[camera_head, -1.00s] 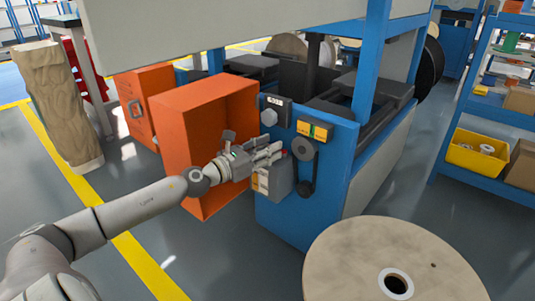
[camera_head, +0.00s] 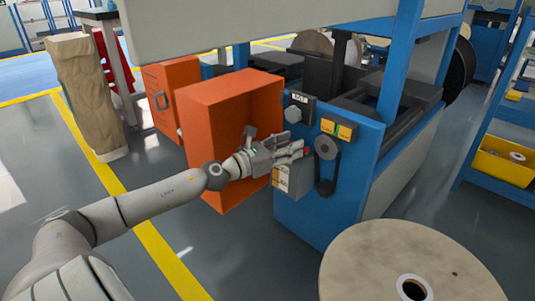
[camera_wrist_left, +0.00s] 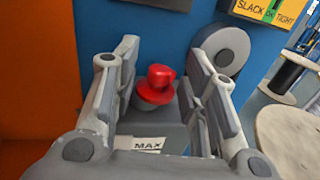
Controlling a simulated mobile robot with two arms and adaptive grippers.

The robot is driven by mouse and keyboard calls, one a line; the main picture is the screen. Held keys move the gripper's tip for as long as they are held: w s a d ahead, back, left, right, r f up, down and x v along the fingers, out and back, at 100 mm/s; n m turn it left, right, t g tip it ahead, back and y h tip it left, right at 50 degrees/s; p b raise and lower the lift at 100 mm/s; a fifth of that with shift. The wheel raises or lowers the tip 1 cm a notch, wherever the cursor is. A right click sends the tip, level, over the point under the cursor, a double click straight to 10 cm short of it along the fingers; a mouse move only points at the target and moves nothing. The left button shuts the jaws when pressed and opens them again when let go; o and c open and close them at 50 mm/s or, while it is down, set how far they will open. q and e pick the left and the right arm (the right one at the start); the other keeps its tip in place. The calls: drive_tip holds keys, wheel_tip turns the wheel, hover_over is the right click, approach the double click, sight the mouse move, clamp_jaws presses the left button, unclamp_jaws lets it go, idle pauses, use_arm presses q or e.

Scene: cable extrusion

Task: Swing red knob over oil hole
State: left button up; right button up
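My left gripper (camera_head: 291,153) is over the box. In the left wrist view, the fingers of my left gripper (camera_wrist_left: 166,58) are spread, one on each side of the knob, with gaps between. I cannot make out the oil hole. My right gripper is not in view.
An open orange cabinet (camera_head: 213,112) stands just left of the box, close to my left wrist. A grey pulley (camera_head: 326,147) and belt are just right of the knob. A large wooden spool (camera_head: 405,254) stands in the front right. Floor at front left is clear.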

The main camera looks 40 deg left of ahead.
use_arm(q)
drive_tip(key=v, duration=1.1)
drive_tip(key=shift+s, duration=0.2)
idle(0.4)
